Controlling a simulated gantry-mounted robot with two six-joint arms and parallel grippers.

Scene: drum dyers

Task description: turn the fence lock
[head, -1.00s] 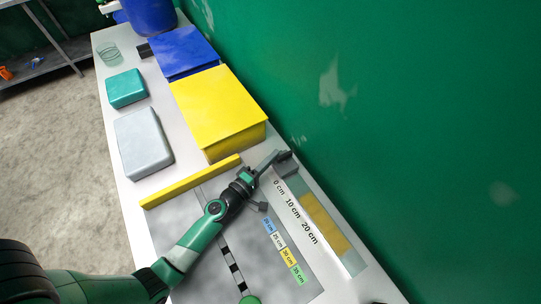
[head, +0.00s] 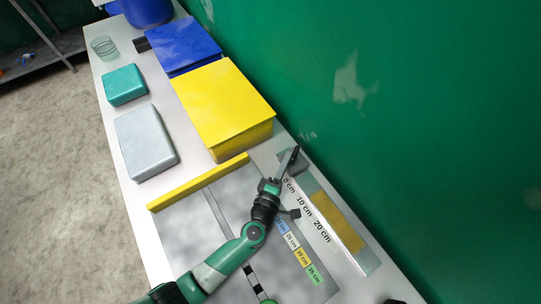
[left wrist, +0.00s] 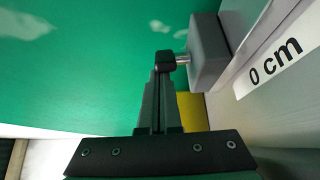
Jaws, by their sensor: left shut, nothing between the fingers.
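A grey block (left wrist: 208,52) with a short metal shaft and a dark knob (left wrist: 165,61) on its end shows in the left wrist view, likely the fence lock. In the head view the grey block (head: 285,167) sits at the upper end of the scale, partly hidden behind my gripper. My right gripper is not in view.
A yellow bar (head: 198,183) crosses the grey board (head: 190,240). A scale strip (head: 355,255) runs down the right, near the green wall (head: 430,130). A yellow box (head: 222,105), blue box (head: 182,46), grey block (head: 145,142) and teal block (head: 124,85) stand further back.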

